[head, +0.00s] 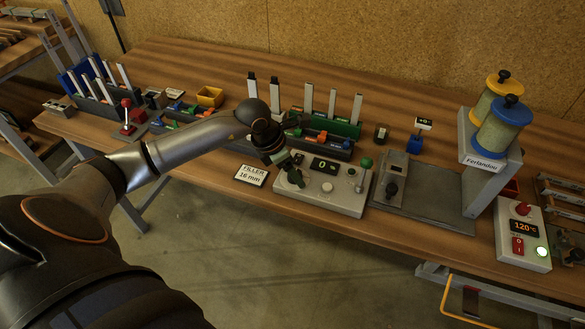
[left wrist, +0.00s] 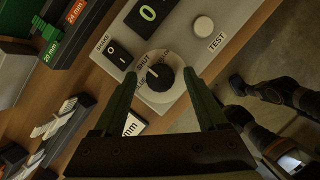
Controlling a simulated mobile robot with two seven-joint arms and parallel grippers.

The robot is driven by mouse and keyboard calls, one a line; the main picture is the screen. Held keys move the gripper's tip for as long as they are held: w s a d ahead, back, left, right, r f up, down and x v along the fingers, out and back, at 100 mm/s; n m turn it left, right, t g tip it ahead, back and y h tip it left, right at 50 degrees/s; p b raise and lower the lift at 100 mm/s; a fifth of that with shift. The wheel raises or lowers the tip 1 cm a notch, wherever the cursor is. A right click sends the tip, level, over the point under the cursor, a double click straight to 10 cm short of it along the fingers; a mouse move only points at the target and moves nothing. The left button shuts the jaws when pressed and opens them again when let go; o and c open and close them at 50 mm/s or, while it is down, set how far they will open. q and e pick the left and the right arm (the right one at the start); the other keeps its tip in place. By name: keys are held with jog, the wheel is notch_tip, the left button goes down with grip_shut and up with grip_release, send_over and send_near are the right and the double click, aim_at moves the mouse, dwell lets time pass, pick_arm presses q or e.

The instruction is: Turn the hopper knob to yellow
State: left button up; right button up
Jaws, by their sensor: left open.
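The filler control box (head: 335,200) is pale grey with a green "0" display. A white mark on the knob seems to face that label, but I cannot tell for sure. My left gripper (left wrist: 168,100) is open, its green fingers on both sides of the knob. I cannot tell if they touch it. In the head view my left gripper (head: 284,168) is over the box's left end, largely hiding the knob. My right gripper is not in view.
A stand with a yellow hopper (head: 493,98) and a blue-capped hopper (head: 500,128) is to the right. A "FILLER 16 mm" sign (head: 251,175) lies left of the box. Racks of moulds (head: 320,140) stand behind. A 120°C heater box (head: 522,236) is at the right.

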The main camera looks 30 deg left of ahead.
pick_arm(q)
jog(key=shift+c, duration=0.2)
grip_shut()
dwell(0.4)
